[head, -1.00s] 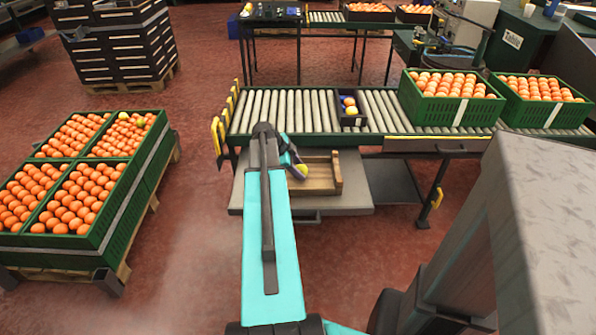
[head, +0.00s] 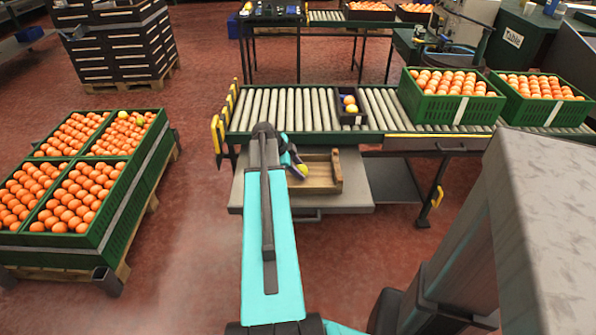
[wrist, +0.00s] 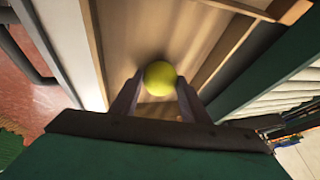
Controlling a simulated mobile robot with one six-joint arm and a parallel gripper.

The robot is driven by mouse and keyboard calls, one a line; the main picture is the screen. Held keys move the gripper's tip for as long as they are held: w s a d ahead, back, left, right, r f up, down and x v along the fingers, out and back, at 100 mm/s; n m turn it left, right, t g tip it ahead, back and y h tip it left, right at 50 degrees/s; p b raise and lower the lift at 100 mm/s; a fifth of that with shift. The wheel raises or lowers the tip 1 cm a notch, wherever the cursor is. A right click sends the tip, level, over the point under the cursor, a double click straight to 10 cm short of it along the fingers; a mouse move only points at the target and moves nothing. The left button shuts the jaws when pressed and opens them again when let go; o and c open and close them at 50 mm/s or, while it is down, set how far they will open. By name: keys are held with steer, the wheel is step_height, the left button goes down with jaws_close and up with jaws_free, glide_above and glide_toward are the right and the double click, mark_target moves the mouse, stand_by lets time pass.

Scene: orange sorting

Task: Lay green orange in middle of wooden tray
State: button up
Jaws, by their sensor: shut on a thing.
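The green orange looks yellow-green and round in the wrist view (wrist: 160,76), between my two fingers. My gripper (wrist: 156,88) is shut on it. In the head view the green orange (head: 303,170) shows as a small yellow-green ball at the end of my gripper (head: 299,168). The wooden tray (head: 335,181) lies on a grey shelf in front of the roller conveyor. In the wrist view the tray's wall (wrist: 235,52) and light wooden floor show around the orange. The orange is over the tray's floor; I cannot tell whether it touches it. My arm hides the tray's left part.
Green crates on a pallet (head: 140,165) stand at left. Red floor lies open between.

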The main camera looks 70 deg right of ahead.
steer(key=o, duration=1.2)
steer(key=shift+c, duration=0.2)
steer(key=o, duration=0.4)
steer(key=shift+w, duration=0.1)
steer(key=shift+w+r+p, duration=0.1)
steer(key=shift+r+p, duration=1.55)
steer(key=shift+r, duration=2.35)
